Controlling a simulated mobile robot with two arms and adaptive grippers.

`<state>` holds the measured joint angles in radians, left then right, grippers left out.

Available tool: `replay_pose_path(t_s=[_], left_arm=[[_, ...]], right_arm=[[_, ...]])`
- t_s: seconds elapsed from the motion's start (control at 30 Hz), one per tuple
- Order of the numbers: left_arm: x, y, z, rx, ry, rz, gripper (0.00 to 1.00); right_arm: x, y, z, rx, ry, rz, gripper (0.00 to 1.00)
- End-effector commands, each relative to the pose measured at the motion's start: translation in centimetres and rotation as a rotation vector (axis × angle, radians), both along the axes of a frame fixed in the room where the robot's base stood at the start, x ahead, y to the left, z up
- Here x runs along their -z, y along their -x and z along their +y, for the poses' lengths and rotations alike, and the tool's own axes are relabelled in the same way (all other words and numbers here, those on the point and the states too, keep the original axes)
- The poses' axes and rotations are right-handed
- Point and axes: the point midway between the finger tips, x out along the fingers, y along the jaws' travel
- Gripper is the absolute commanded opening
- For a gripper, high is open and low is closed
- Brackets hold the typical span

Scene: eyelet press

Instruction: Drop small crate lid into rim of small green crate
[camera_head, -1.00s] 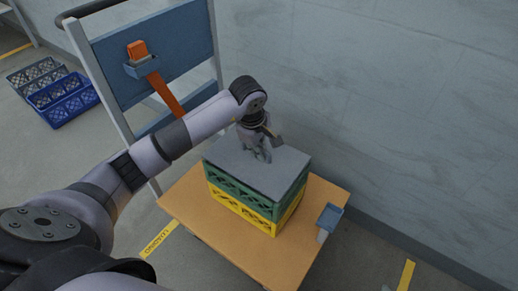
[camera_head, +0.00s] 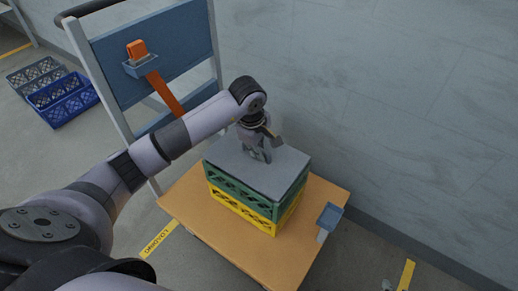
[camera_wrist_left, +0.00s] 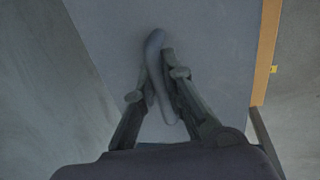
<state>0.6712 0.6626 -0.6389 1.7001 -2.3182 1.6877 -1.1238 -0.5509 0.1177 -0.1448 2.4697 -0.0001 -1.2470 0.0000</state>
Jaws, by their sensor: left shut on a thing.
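The small crate lid (camera_head: 283,178) is a flat grey panel lying over the top of the small green crate (camera_head: 240,196). It looks level, and I cannot tell whether it is fully seated in the rim. The green crate stands on a yellow crate (camera_head: 240,213). My left gripper (camera_head: 258,158) is above the middle of the lid. In the left wrist view the lid (camera_wrist_left: 215,50) fills the middle, and my left gripper (camera_wrist_left: 153,85) is shut on its raised grey handle (camera_wrist_left: 156,65). The right gripper is not in view.
The crates stand on a wooden trolley deck (camera_head: 188,205) with free room around them. A blue trolley panel (camera_head: 180,45) with an orange strap rises behind left. A small blue holder (camera_head: 329,216) sits at the deck's right corner. A grey wall (camera_head: 400,110) is close behind; blue crates (camera_head: 65,98) stand far left.

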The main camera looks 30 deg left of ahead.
Motion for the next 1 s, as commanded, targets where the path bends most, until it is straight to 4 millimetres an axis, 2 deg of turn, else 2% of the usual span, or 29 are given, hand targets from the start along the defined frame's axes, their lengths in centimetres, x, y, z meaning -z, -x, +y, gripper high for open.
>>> replay_pose_path(t_s=[1.0], left_arm=[[0.4,0.0,0.0,0.0,0.0,-0.001,0.0]], right_arm=[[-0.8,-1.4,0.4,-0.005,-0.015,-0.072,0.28]])
